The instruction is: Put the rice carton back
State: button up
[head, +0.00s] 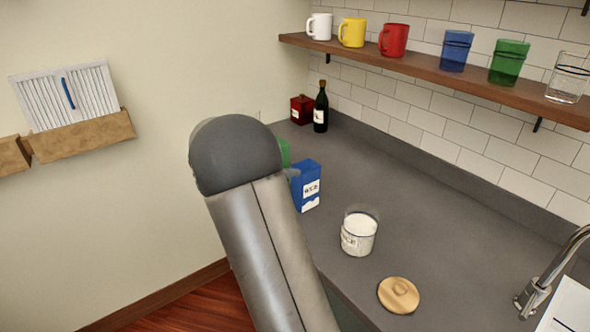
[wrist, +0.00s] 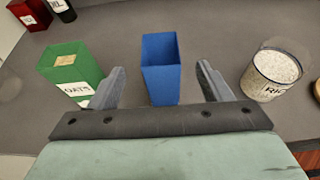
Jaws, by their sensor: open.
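The blue rice carton (head: 305,187) stands upright on the grey counter, partly behind my arm in the head view. In the wrist view the blue carton (wrist: 161,84) is centred ahead, between the lines of my two fingers. My gripper (wrist: 160,70) is open, one finger to each side of the carton, with visible gaps; I cannot tell how far the fingertips reach along it.
A green oats carton (wrist: 75,75) stands left of the rice carton. A red box (head: 301,109) and a dark bottle (head: 321,107) stand at the back corner. A wall shelf (head: 430,70) carries mugs and glasses. A tap (head: 545,275) is at right. The middle counter is clear.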

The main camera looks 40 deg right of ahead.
jog(key=w+a+r+n+t+y, duration=0.3)
jog(key=w+a+r+n+t, duration=0.2)
jog(key=a+n+t, duration=0.6)
jog(key=s+a+n+y, duration=0.3)
jog(key=a+n+y, duration=0.6)
jog(key=n, duration=0.9)
jog(key=s+a+f+n+g+y, duration=0.2)
jog(key=s+a+f+n, duration=0.15)
jog(key=s+n, duration=0.3)
jog(key=s+a+f+n+g+y, duration=0.1)
jog(key=s+a+f+n+g, duration=0.1)
jog(key=s+a+n, duration=0.4)
jog(key=s+d+f+n+g, duration=0.1)
jog(key=s+f+n+g, duration=0.1)
jog(key=s+n, duration=0.4)
jog(key=s+d+f+n+g+h, duration=0.1)
jog(key=s+n, duration=0.5)
jog(key=s, duration=0.8)
notch_tip(320, 180, down, 3)
jog(key=d+g, duration=0.1)
jog(key=g, duration=0.2)
jog(key=shift+r+g+h, duration=0.15)
jog(key=shift+g+h, duration=0.15)
jog(key=shift+g, duration=0.1)
